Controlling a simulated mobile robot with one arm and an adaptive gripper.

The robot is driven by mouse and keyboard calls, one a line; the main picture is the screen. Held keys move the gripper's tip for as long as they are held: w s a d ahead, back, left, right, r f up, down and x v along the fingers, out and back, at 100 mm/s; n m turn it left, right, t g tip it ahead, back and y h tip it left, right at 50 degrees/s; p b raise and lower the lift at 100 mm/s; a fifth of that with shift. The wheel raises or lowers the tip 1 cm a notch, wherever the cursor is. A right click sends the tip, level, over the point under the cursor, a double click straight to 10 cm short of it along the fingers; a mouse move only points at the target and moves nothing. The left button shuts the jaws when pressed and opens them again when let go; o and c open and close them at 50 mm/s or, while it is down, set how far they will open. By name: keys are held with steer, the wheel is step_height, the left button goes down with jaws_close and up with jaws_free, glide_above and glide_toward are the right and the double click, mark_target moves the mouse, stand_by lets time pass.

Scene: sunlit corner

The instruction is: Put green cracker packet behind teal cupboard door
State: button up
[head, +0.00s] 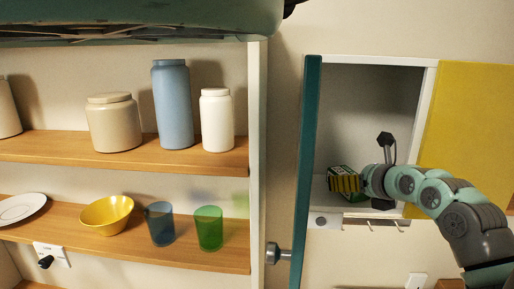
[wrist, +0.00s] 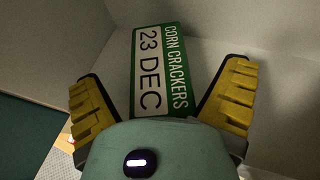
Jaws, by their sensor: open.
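The green cracker packet (head: 338,174) is inside the open cupboard, on its floor, in the head view. In the wrist view the packet (wrist: 162,70) shows its green and white face with the words CORN CRACKERS and 23 DEC. My gripper (head: 347,183) reaches into the cupboard at the packet. In the wrist view my gripper's yellow fingers (wrist: 165,100) are spread apart, one on each side of the packet, with gaps between. The teal cupboard door (head: 306,170) stands open at the left of the cupboard (head: 372,100), seen nearly edge-on. The packet's lower end is hidden behind my gripper's body.
A yellow door or panel (head: 468,120) is right of the cupboard opening. Left of the teal door are wooden shelves (head: 60,148) with jars, a yellow bowl (head: 106,214), a blue glass (head: 160,223) and a green glass (head: 209,228). The cupboard's upper space is empty.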

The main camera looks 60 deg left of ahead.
steer(key=shift+r, duration=0.2)
steer(key=shift+d+b, duration=0.5)
steer(key=shift+d, duration=0.05)
steer(key=b+v, duration=0.4)
steer(key=v, duration=0.2)
steer(key=shift+s+r, duration=0.2)
steer(key=shift+r, duration=0.05)
steer(key=shift+d+f, duration=0.1)
steer(key=shift+d, duration=0.05)
